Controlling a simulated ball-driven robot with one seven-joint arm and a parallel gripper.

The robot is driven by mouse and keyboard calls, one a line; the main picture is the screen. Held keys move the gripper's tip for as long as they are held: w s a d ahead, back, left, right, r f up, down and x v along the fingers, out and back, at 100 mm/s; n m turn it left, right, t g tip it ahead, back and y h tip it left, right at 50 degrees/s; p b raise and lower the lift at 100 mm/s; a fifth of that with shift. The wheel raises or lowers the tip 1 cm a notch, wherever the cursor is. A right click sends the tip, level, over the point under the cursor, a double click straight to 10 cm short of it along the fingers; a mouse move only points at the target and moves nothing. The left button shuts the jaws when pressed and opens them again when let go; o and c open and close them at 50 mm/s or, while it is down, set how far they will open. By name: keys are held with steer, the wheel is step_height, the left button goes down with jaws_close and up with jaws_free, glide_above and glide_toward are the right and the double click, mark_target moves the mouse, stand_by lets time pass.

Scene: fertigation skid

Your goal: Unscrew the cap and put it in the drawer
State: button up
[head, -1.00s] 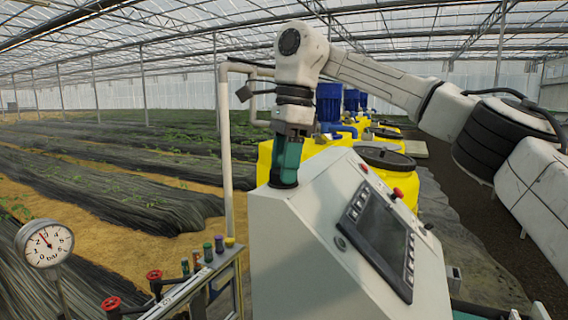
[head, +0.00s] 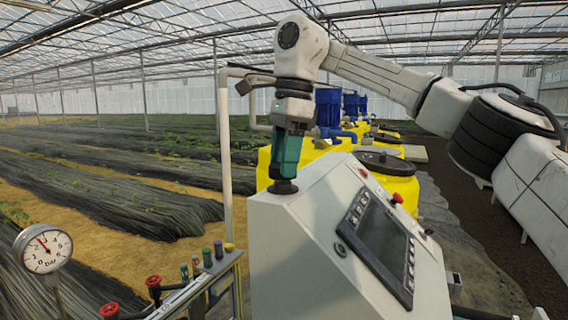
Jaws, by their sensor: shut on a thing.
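My gripper (head: 284,174), with teal fingers, points down over the left end of the grey-white control cabinet's (head: 290,245) top. It is shut on a dark round cap (head: 284,187), which shows as a wide disc just under the fingertips. The cap sits at the cabinet's top edge in the picture; I cannot tell whether it still touches what lies beneath it.
The cabinet's sloped face carries a dark screen (head: 384,245) and a red button (head: 397,197). A pressure gauge (head: 43,249), red valve handles (head: 154,277) and small coloured-topped bottles (head: 218,248) stand at lower left. Yellow tanks (head: 400,190) stand behind.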

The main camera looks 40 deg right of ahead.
steer(key=shift+r, duration=2.25)
steer(key=shift+f, duration=0.1)
steer(key=shift+f, duration=2.55)
steer(key=shift+f, duration=0.7)
steer(key=shift+m, duration=0.6)
steer(key=shift+c, duration=0.4)
steer(key=m, duration=0.5)
steer(key=shift+s+t+h, duration=0.1)
steer(key=shift+t+h, duration=0.2)
steer(key=shift+t, duration=0.1)
steer(key=m, duration=0.5)
steer(key=shift+r+m+h, duration=0.1)
steer(key=shift+m+h, duration=0.2)
steer(key=shift+h, duration=0.1)
